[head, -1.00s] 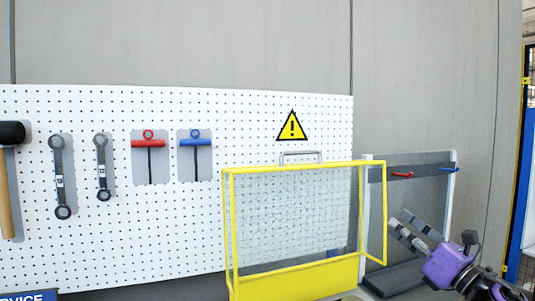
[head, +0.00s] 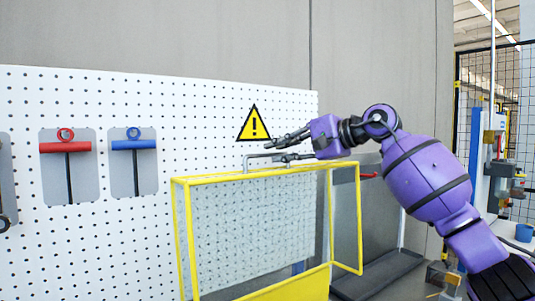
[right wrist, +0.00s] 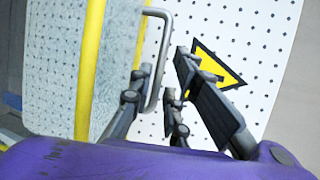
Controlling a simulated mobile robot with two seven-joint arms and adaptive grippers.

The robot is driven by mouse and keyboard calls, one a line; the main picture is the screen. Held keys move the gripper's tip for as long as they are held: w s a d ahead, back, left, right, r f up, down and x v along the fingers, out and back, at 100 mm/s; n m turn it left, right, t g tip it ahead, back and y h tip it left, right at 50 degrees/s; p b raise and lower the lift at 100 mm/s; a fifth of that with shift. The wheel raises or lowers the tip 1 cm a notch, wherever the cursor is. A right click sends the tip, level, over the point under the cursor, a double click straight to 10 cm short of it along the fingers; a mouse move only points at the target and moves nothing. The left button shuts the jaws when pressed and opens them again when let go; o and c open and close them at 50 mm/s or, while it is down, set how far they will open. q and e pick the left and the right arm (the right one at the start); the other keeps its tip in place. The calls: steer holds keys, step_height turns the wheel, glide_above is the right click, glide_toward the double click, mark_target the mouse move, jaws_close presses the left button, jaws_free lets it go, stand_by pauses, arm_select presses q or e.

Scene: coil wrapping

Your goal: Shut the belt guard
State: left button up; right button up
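The belt guard (head: 250,176) is a yellow frame with clear mesh panels, standing in front of the pegboard in the head view. A grey metal handle (head: 247,160) rises from its top bar. My right gripper (head: 277,150) reaches in from the right, at the handle. Its fingers are apart. In the right wrist view the handle (right wrist: 168,40) runs down between the spread fingers (right wrist: 165,75), near the left one. I cannot tell whether a finger touches it. My left gripper is not in view.
The white pegboard (head: 110,240) holds a red T-handle tool (head: 65,147) and a blue one (head: 134,144). A yellow warning sign (head: 254,124) is just behind my right fingers. A grey panel with a red hook (head: 369,175) stands right of the guard. A black mesh fence (head: 470,90) is farther right.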

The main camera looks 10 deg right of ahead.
mark_target(271, 155)
steer(key=x, duration=0.4)
steer(key=shift+w+a, duration=0.1)
steer(key=shift+a, duration=0.1)
steer(key=shift+d, duration=0.1)
jaws_close()
